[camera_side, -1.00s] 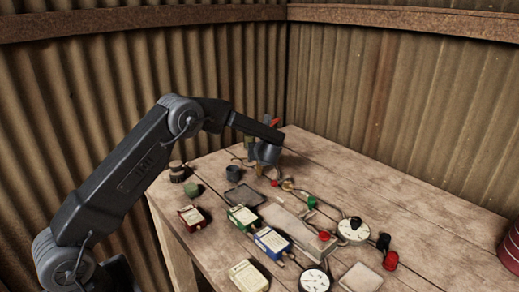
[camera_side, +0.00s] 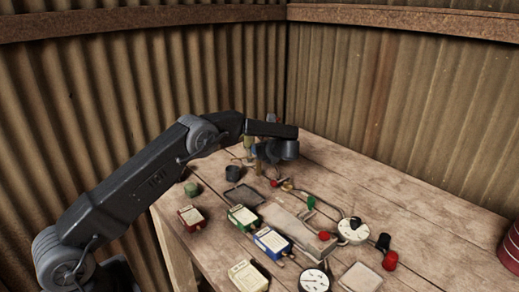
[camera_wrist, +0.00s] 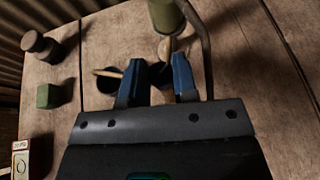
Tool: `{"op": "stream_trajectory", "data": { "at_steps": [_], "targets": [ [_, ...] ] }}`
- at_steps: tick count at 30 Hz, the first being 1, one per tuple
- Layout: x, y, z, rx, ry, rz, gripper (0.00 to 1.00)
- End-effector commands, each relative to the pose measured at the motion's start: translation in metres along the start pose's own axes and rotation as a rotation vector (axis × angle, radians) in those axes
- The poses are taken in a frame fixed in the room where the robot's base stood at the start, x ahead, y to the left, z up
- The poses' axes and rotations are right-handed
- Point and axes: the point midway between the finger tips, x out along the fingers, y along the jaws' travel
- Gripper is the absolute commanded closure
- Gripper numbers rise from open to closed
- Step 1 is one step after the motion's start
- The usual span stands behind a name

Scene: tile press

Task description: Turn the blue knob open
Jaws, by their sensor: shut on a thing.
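My gripper (camera_wrist: 158,72) points at the back of the bench, with its two blue-grey fingers a little apart around something dark that I cannot make out clearly. In the side view the end of my arm is low over the back left of the bench, by the olive cylinder (camera_side: 248,145) and bent metal pipe. In the wrist view the olive cylinder (camera_wrist: 165,15) stands just beyond the fingertips. I cannot pick out the blue knob in either view; my gripper and arm hide part of this area.
A green block (camera_wrist: 54,95) and a dark round bottle (camera_wrist: 40,46) stand to the left. A dark cup (camera_side: 232,173), a shallow tray (camera_side: 245,196), several labelled boxes and a white dial (camera_side: 353,229) lie nearer the front. The right side of the bench is mostly clear.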

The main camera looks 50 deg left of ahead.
Motion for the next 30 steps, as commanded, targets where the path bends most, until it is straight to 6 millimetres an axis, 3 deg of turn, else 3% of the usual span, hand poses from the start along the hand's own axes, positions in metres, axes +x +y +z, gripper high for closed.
{"op": "stream_trajectory", "data": {
  "at_steps": [12, 30],
  "targets": [
    [0.0002, -0.0016, -0.0004, -0.08, -0.001, 0.191, 0.97],
    [0.0002, -0.0017, 0.0007, -0.109, -0.002, 0.264, 0.97]
  ]
}}
